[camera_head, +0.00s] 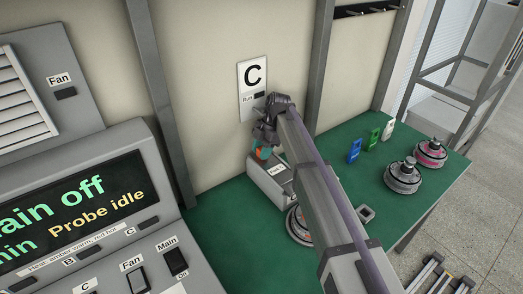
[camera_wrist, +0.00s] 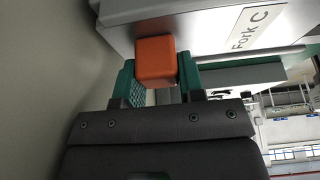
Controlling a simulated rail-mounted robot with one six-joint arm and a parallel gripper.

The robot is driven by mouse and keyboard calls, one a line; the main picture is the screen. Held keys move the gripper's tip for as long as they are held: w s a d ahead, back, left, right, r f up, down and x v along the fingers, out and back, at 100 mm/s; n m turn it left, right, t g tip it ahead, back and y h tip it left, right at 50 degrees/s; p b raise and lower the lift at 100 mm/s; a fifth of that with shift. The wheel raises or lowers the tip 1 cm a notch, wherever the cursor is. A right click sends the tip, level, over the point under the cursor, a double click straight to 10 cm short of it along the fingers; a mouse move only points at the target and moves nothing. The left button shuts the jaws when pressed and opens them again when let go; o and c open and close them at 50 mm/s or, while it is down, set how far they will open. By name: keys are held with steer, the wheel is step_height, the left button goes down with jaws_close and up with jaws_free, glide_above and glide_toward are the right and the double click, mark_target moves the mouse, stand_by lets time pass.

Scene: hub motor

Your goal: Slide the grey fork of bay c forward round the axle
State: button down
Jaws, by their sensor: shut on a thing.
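The grey fork housing of bay C (camera_head: 270,188) sits on the green bench below the C sign, with a white label on top. In the wrist view the housing (camera_wrist: 205,22) carries a label reading "Fork C" (camera_wrist: 257,25). An orange knob (camera_wrist: 155,62) stands at its side. My gripper (camera_head: 263,152) is shut on this knob, with a teal finger on each side of it in the wrist view (camera_wrist: 157,80). A round hub motor (camera_head: 297,226) lies in front of the housing, partly hidden by my arm. The axle and the fork's tip are hidden.
Two more hub motors (camera_head: 403,176) (camera_head: 430,152) stand on the right of the green bench (camera_head: 225,240). Blue, green and white tags (camera_head: 354,151) (camera_head: 371,139) (camera_head: 388,130) stand behind them. A small grey square piece (camera_head: 366,213) lies beside my arm. A control console (camera_head: 80,215) is at left.

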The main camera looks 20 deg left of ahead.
mark_target(278, 177)
steer(key=s+d, duration=0.2)
steer(key=d, duration=0.1)
steer(key=s+d, duration=0.2)
steer(key=d, duration=0.1)
steer(key=s+d, duration=0.2)
steer(key=d, duration=0.1)
steer(key=shift+s+f, duration=0.1)
steer(key=shift+s, duration=0.1)
steer(key=c, duration=0.7)
jaws_free()
steer(key=p+v, duration=1)
steer(key=v, duration=0.1)
steer(key=shift+s, duration=0.1)
